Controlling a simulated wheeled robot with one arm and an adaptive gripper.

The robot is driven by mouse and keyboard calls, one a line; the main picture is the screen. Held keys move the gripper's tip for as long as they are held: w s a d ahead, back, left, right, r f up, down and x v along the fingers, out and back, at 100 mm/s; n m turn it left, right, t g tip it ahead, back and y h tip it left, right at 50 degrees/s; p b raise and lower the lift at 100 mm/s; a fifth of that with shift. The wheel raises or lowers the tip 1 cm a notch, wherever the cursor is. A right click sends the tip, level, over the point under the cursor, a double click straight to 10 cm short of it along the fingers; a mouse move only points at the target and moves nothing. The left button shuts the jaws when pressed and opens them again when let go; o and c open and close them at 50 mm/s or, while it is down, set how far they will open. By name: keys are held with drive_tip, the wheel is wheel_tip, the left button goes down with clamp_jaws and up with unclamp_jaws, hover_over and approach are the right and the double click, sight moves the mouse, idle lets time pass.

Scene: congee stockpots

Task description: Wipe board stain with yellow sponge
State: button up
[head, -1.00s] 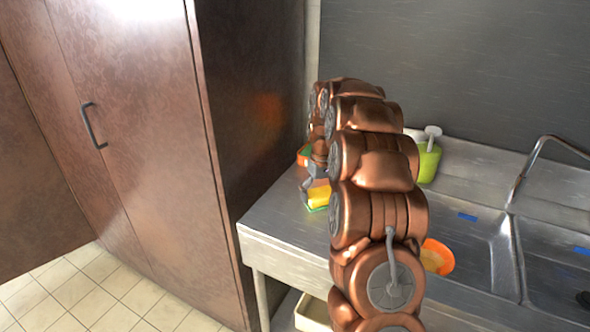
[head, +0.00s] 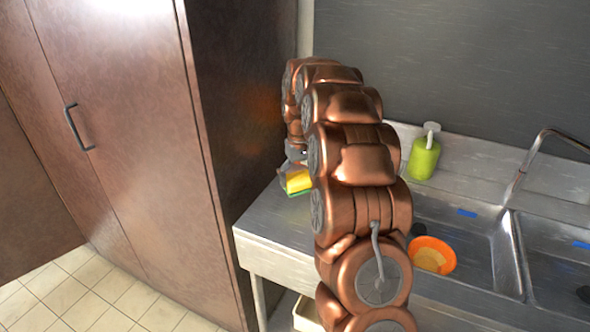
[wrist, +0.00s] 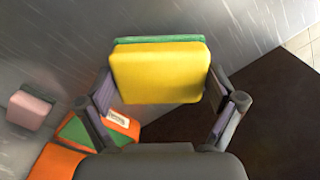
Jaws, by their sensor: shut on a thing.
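A yellow sponge with a green scouring side (wrist: 160,75) is between the fingers of my gripper (wrist: 160,82) in the wrist view. My gripper is shut on its two sides. In the head view the yellow sponge (head: 298,181) shows just left of my arm, over the left end of the steel counter, and my arm hides most of the gripper. I cannot make out a board or a stain in either view.
An orange bowl (head: 432,255) lies in the left sink basin, and a green soap bottle (head: 423,158) stands behind it. An orange and green package (wrist: 95,130) and a pink sponge-like block (wrist: 30,110) lie on the counter. A tall brown cabinet (head: 130,130) borders the left.

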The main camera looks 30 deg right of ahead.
drive_tip(key=shift+r+p, duration=0.35)
drive_tip(key=shift+r, duration=1.85)
